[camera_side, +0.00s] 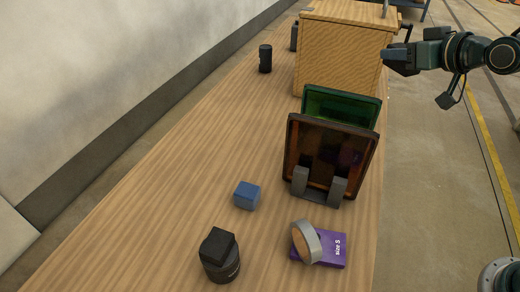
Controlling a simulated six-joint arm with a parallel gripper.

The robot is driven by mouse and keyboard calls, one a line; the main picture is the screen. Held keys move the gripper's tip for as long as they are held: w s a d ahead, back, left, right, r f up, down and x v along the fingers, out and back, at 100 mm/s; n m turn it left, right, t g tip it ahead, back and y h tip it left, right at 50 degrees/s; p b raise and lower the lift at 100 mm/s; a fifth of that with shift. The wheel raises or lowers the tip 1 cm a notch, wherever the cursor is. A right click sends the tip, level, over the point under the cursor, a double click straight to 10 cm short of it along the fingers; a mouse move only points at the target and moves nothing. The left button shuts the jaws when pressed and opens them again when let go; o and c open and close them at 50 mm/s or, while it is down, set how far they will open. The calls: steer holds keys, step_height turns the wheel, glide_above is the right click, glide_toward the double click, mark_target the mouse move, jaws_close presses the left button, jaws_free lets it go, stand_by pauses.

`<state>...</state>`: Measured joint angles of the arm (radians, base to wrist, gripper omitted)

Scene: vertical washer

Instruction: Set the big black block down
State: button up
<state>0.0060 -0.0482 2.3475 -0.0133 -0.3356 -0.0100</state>
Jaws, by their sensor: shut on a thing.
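My gripper (400,60) is at the upper right, level with the right side of the wooden box. It is shut on a dark block-like thing; its outline merges with the dark fingers, so I cannot tell its exact shape or whether it touches the box. Another black block (217,245) sits slightly tilted on top of a dark lens-like cylinder (221,267) at the front left of the table, far from my gripper.
The wooden box (340,55) stands at the back of the table (150,225). A dark framed panel (330,150) stands in grey supports, with a green panel (345,105) behind.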

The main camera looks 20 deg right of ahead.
steer(key=shift+s+r, duration=0.1)
steer(key=shift+s, duration=0.1)
steer(key=w+a+f+n+g+y, duration=0.1)
steer(key=w+a+n+y, duration=0.3)
steer(key=a, duration=0.8)
steer(key=w+a+f+n+g+y, duration=0.25)
steer(key=w+a, duration=0.35)
steer(key=a, duration=0.6)
steer(key=s+a+f+n+g+y, duration=0.2)
steer(key=a, duration=0.7)
steer(key=s+a+f+n+g+y, duration=0.1)
steer(key=s+a+f+n+y, duration=0.15)
steer(key=a, duration=0.65)
steer(key=s+a+f+n+g+y, duration=0.1)
steer(key=a+f+n+g+y, duration=0.15)
steer(key=a, duration=0.65)
step_height(320, 180, down, 16)
steer(key=shift+s+r+t+h, duration=0.15)
steer(key=shift+r+t+h, duration=0.05)
steer(key=shift+t+h, duration=0.25)
steer(key=shift+a, duration=0.1)
steer(key=shift+f, duration=2.1)
